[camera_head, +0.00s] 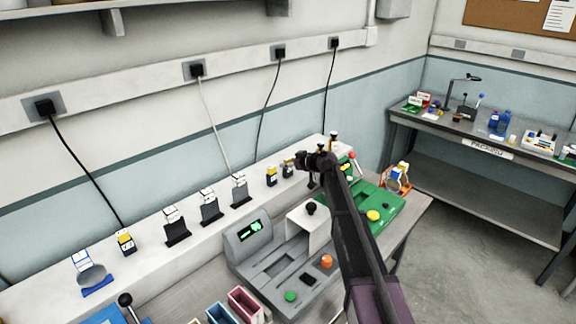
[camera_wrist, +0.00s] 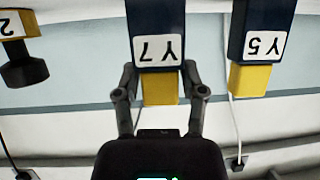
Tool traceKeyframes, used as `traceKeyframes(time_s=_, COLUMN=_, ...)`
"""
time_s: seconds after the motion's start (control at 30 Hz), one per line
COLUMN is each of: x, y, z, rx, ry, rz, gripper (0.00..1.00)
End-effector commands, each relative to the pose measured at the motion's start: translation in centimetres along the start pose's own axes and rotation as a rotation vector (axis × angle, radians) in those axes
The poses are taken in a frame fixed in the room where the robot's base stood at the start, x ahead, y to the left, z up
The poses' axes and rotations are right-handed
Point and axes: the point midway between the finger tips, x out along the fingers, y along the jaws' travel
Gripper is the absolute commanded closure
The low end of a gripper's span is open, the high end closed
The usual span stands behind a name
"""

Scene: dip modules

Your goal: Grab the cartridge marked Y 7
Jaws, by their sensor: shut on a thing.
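The cartridge marked Y 7 (camera_wrist: 157,22) is dark blue with a white label and a yellow end. It appears upside down in the wrist view. My gripper (camera_wrist: 160,82) has its two fingers closed on either side of its yellow end. In the head view my gripper (camera_head: 316,161) is at the raised back ledge, and I cannot make out the Y 7 cartridge behind it. A similar cartridge marked Y 5 (camera_wrist: 263,42) stands beside it, apart from my fingers.
In the head view, a grey console (camera_head: 250,235) and a green board (camera_head: 385,205) lie in front of the ledge. Dark holders (camera_head: 210,208) line the ledge.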

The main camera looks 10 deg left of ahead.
Motion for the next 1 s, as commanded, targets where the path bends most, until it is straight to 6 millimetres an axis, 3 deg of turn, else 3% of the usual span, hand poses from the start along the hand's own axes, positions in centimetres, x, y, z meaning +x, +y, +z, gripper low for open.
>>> traceKeyframes(time_s=0.37, x=-0.8, y=0.0, z=-2.0, rx=0.000, ry=0.000, rz=0.000, gripper=0.95)
traceKeyframes(time_s=1.0, x=-3.3, y=0.1, z=-7.8, rx=0.001, ry=0.000, rz=0.001, gripper=0.95)
